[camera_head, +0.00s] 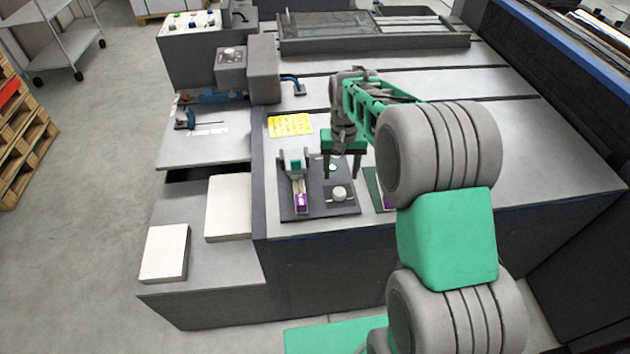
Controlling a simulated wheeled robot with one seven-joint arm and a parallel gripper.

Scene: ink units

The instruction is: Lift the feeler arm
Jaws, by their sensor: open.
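A dark plate (318,208) lies on the grey machine top. On its left stands a grey upright fixture (297,168) with a teal part and a purple block (302,202) at its near end. A round pale knob (339,194) sits on the plate's right part. I cannot tell for certain which piece is the feeler arm; the slim part of the fixture may be it. My gripper (342,174) points down, open and empty, above the plate's right side, behind the knob in the picture and right of the fixture. Its exact height is unclear.
A yellow label (290,125) lies behind the plate. A partly hidden green-and-purple item (376,190) lies right of it, beside my arm. White stacks (165,253) sit at the lower left.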

